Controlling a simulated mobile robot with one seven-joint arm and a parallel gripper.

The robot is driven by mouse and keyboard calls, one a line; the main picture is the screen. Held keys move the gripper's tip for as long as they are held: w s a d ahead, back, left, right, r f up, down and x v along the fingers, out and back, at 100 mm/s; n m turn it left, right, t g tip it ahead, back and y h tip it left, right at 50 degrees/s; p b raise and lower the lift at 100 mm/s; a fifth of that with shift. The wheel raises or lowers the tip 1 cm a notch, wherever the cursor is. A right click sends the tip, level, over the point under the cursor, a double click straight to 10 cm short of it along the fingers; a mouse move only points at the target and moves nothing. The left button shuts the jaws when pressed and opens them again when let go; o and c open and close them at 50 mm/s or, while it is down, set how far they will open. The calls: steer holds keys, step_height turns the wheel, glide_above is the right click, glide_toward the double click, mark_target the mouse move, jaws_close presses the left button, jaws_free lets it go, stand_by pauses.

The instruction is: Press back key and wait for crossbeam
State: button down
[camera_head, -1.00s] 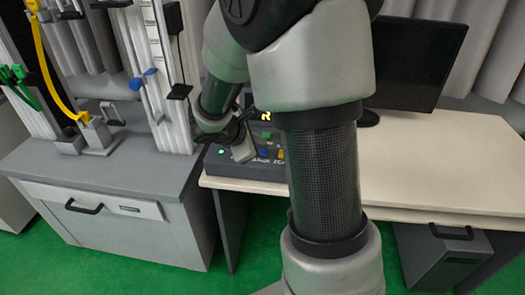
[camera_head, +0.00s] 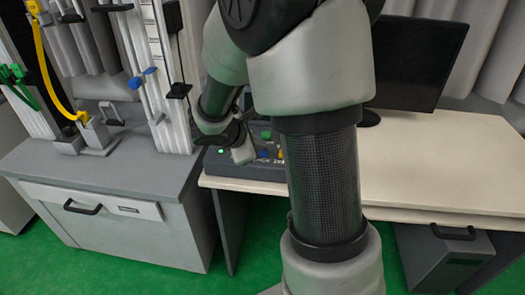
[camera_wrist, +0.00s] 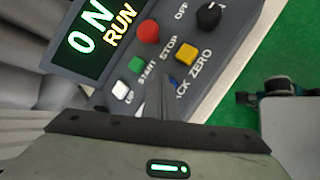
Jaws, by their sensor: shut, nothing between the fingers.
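In the head view my gripper (camera_head: 241,153) is over the box (camera_head: 240,171). The tower (camera_head: 167,75) stands left of it with a blue-handled part (camera_head: 143,77); I cannot tell which part is the crossbeam.
Close to my fingers are the green start button (camera_wrist: 135,64), white up key (camera_wrist: 121,90), yellow zero key (camera_wrist: 187,53) and red stop button (camera_wrist: 148,32). A black knob (camera_wrist: 209,16) is farther off. A monitor (camera_head: 415,65) stands on the right desk (camera_head: 440,160).

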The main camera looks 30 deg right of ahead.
steer(key=shift+r+p, duration=0.7)
steer(key=shift+r, duration=0.3)
step_height(320, 180, up, 5)
steer(key=p, duration=0.4)
stand_by(0.4)
